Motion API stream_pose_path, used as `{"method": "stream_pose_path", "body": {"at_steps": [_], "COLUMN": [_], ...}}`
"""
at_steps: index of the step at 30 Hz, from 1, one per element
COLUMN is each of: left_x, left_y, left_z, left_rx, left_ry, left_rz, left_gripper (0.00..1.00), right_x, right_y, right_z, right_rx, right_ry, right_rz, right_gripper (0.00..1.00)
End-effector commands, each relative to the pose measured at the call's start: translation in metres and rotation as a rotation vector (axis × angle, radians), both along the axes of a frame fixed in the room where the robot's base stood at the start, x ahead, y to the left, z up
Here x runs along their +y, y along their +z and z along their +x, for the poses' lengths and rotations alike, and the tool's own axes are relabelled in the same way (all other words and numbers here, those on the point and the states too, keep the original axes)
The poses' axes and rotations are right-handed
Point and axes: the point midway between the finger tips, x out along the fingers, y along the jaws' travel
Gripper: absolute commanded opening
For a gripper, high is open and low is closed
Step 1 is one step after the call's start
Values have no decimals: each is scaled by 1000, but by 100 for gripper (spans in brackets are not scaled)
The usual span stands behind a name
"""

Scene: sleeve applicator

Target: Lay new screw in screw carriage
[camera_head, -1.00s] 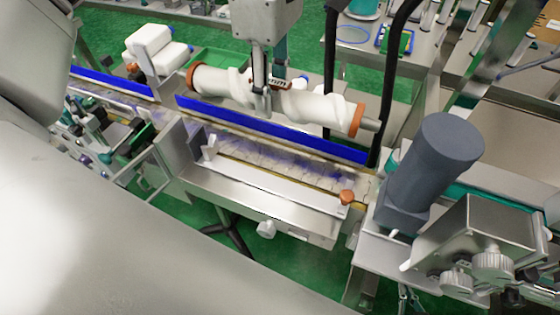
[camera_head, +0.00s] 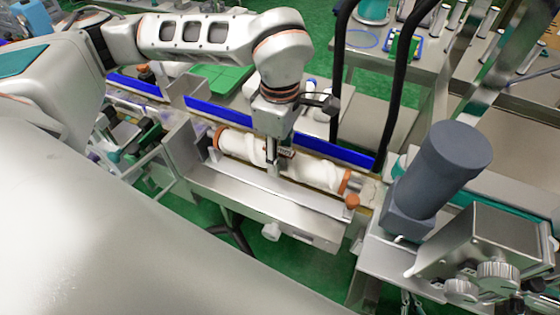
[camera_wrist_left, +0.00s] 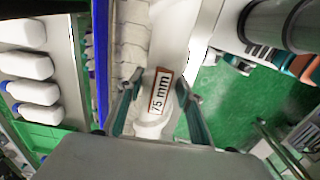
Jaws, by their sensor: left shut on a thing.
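The new screw (camera_head: 325,174) is a white spiral with orange rings at both ends. My left gripper (camera_head: 273,168) is shut on its middle from above. In the left wrist view the two fingers (camera_wrist_left: 158,104) flank the white screw (camera_wrist_left: 150,128) and its orange-edged "75 mm" label (camera_wrist_left: 160,91). The screw lies lengthwise at the long metal screw carriage (camera_head: 240,190), its right end close to the orange knob (camera_head: 352,201). I cannot tell whether it touches the carriage floor. The right gripper is not in view.
A blue rail (camera_head: 235,115) runs behind the carriage. A grey motor cylinder (camera_head: 440,170) and a metal box with knobs (camera_head: 485,250) stand to the right. Black tubes (camera_head: 398,90) rise behind.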

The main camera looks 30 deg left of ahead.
Motion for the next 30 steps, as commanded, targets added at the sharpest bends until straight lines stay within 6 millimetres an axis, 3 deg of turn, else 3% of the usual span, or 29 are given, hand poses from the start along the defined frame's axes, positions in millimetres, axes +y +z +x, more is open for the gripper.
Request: {"method": "stream_pose_path", "body": {"at_steps": [6, 18, 19, 20, 21, 30], "left_x": [0, 0, 0, 0, 0, 0], "left_y": [-27, -32, -32, -32, -32, -31], "left_z": [0, 0, 0, 0, 0, 0], "left_rx": [2, 0, 2, 2, 1, 1], "left_ry": [0, -1, -1, -1, -1, 0], "left_rz": [-1, -1, 0, 0, 0, 0], "left_gripper": [0, 0, 41, 49, 53, 53], "right_x": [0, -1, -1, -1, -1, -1], "right_y": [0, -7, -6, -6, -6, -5], "right_z": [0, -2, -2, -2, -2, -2], "right_rx": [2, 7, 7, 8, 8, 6], "right_ry": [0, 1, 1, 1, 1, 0], "right_rz": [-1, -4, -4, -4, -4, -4], "right_gripper": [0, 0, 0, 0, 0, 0]}}
